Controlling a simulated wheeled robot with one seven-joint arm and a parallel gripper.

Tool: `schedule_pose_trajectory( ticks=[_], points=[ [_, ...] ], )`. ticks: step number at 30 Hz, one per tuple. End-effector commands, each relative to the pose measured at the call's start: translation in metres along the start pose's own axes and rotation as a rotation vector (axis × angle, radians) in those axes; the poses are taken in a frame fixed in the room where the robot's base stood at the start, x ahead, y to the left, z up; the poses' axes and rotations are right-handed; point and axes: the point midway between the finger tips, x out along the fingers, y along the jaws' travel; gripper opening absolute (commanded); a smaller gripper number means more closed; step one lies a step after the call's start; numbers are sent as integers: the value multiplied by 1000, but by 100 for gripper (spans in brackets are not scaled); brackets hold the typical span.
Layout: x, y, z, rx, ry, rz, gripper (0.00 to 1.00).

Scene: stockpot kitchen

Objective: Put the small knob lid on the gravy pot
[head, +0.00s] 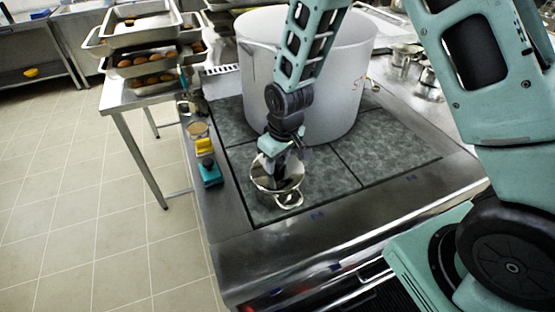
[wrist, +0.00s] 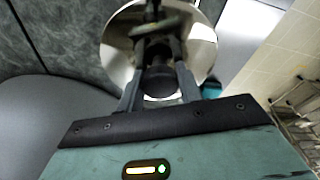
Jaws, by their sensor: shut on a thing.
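The gravy pot (head: 289,202) is a small shiny metal pot with a loop handle, near the front of the dark stove top. My gripper (head: 281,167) points down right over its mouth. In the wrist view my gripper (wrist: 160,84) is shut on the dark knob of the small knob lid (wrist: 117,52), a round, mirror-like metal disc. The arm and fingers hide part of the lid and pot in the head view. I cannot tell whether the lid rests on the rim or hangs just above it.
A very large pale stockpot (head: 335,85) stands right behind the gravy pot. Small jars and a yellow-and-teal item (head: 206,160) line the left counter edge. Stacked trays (head: 140,62) stand on a side table at the left. The stove front right is clear.

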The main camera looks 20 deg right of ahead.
Motion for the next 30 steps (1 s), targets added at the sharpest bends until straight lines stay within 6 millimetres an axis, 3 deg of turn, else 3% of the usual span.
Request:
schedule_pose_trajectory(
  ticks=[6, 7, 9, 10, 22, 30],
  points=[
    [0, 0, 0, 0, 0, 0, 10],
    [0, 0, 0, 0, 0, 0, 38],
    [0, 0, 0, 0, 0, 0, 58],
    [0, 0, 0, 0, 0, 0, 61],
    [-7, 0, 0, 0, 1, 0, 61],
    [-51, 0, -1, 0, 6, 1, 61]
  ],
)
